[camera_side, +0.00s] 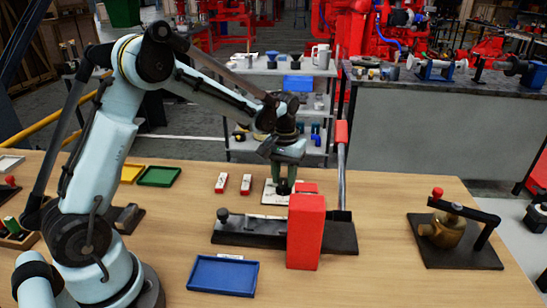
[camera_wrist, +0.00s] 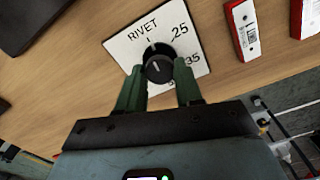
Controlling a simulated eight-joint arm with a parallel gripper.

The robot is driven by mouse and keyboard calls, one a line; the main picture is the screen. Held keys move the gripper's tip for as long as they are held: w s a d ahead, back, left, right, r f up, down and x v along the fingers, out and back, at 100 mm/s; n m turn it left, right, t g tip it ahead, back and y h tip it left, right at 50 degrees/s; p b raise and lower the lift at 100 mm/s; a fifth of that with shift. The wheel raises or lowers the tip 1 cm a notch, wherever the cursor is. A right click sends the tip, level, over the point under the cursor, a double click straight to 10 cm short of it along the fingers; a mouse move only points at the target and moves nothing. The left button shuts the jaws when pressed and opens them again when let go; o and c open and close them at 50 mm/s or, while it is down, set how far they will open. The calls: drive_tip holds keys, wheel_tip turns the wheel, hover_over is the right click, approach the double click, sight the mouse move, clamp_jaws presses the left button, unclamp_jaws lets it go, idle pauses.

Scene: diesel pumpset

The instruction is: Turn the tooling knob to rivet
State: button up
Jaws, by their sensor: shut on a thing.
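The tooling knob (camera_wrist: 158,68) is a round black knob with a pale pointer line. It sits on a white dial plate (camera_wrist: 120,50) marked RIVET at the upper left, 25 at the upper right and 35 at the right; a lower mark is partly hidden. The pointer line looks turned roughly toward the RIVET side, but its exact alignment is hard to tell. My gripper (camera_wrist: 158,76) has its green fingers on either side of the knob, shut on it. In the side view my gripper (camera_side: 284,183) points down at the plate (camera_side: 269,198), behind the red block.
A red upright block (camera_side: 305,232) on a dark base with a tall lever (camera_side: 342,170) stands just in front and right. Red-and-white pieces (camera_side: 221,183) lie left of the plate. A blue tray (camera_side: 222,275) is nearer the front, a brass fixture (camera_side: 445,232) at right.

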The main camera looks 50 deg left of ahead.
sight(283, 182)
drive_tip(key=shift+n, duration=0.6)
drive_tip(key=o, duration=1)
drive_tip(key=shift+o, duration=0.2)
wheel_tip(283, 182, up, 12)
drive_tip(key=s+d+m+t, duration=0.3)
drive_tip(key=s, duration=0.5)
drive_tip(key=s+d+f+m+t, duration=0.1)
drive_tip(key=s+d+m+t, duration=0.2)
drive_tip(key=s, duration=0.5)
drive_tip(key=shift+d+m+t, duration=0.3)
drive_tip(key=shift+d+t, duration=0.3)
drive_tip(key=shift+d, duration=0.1)
